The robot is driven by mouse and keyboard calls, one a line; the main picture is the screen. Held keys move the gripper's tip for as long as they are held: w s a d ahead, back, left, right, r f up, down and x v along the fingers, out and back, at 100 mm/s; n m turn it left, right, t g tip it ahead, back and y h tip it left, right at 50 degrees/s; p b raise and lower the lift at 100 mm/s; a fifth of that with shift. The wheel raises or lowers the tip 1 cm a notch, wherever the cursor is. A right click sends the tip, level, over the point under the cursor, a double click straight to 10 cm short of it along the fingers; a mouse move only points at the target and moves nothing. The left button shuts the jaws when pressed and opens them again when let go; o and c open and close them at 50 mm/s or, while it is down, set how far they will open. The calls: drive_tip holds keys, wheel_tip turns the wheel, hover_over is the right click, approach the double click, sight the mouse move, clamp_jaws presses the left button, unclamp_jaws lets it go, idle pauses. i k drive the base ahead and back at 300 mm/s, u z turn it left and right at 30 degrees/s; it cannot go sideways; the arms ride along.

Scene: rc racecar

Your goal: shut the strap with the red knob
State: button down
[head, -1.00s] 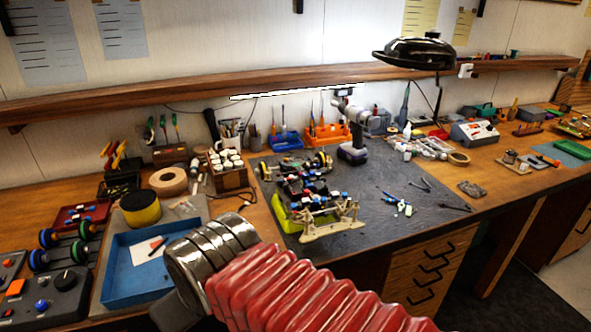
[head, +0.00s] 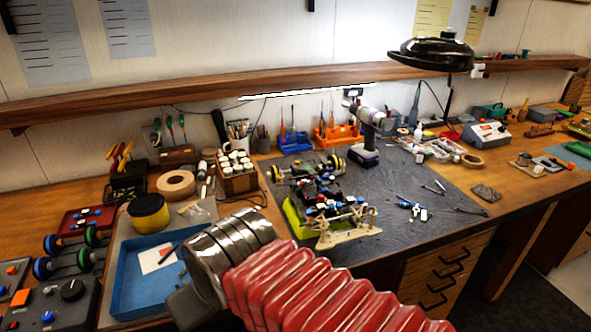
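The RC car chassis (head: 318,196), with dark parts, several small blue and white bits and yellow-rimmed wheels, sits on the dark mat on the bench. A lime-green piece (head: 294,217) and a pale cream frame (head: 347,228) are at its near end. The strap and its red knob are too small to make out. My arm, with red bellows and metal rings, crosses the bottom of the head view, below and nearer than the car. My gripper's fingers do not show, so I cannot see whether they are open or hold anything.
A blue tray (head: 124,288) with a white card lies left of my arm. A drill (head: 366,140) stands behind the car, and small tools (head: 412,207) lie right of it. A black lamp (head: 432,55) hangs above. The dark mat (head: 450,180) has bare room at right.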

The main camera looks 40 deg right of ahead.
sight(303, 186)
drive_tip(key=i, duration=0.85)
drive_tip(key=u, duration=0.05)
